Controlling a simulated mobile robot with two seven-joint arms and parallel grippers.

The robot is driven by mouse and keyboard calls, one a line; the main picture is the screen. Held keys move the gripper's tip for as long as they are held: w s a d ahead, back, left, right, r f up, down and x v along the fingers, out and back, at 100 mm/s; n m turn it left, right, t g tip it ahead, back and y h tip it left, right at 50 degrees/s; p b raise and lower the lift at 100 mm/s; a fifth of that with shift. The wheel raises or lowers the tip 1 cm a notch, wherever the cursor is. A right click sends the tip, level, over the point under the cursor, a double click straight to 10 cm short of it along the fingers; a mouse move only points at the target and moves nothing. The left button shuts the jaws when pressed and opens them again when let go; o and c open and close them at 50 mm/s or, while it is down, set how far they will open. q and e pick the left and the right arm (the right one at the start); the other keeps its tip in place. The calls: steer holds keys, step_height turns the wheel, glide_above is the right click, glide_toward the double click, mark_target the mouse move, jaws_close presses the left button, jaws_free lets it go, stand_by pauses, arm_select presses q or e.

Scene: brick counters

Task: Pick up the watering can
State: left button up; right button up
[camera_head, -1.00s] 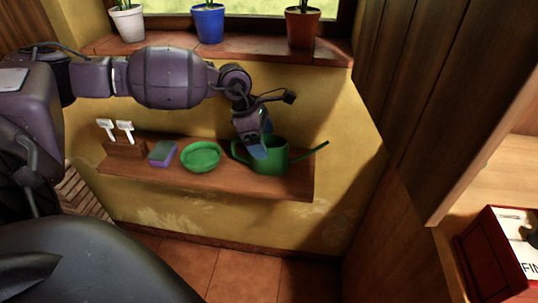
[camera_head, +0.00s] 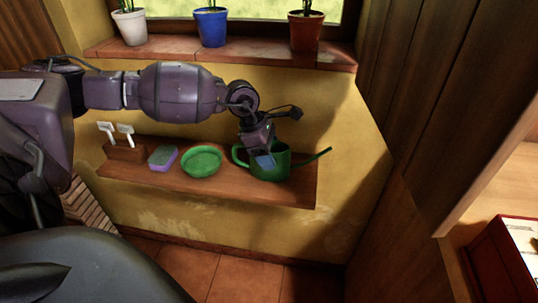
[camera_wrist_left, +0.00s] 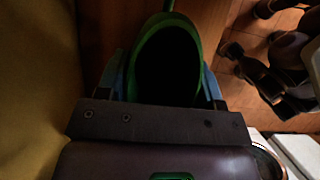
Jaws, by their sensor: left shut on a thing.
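The green watering can (camera_head: 279,164) is on the right part of the wooden wall shelf, with its spout pointing right and its handle loop on the left. My left gripper (camera_head: 265,161) reaches down onto the can from above and is shut on its body. In the left wrist view the can's round open top (camera_wrist_left: 167,60) lies between the two blue fingers (camera_wrist_left: 165,78), one on each side. I cannot tell whether the can is clear of the shelf.
On the shelf (camera_head: 225,188), left of the can, are a green bowl (camera_head: 201,161), a purple and green sponge (camera_head: 163,156) and a wooden block with white tags (camera_head: 124,151). Potted plants stand on the sill (camera_head: 250,54) above. A wooden cabinet (camera_head: 440,90) is on the right.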

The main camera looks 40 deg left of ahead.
arm_select(q)
step_height(320, 180, up, 20)
steer(key=p, duration=0.3)
stand_by(0.3)
steer(key=shift+r, duration=0.1)
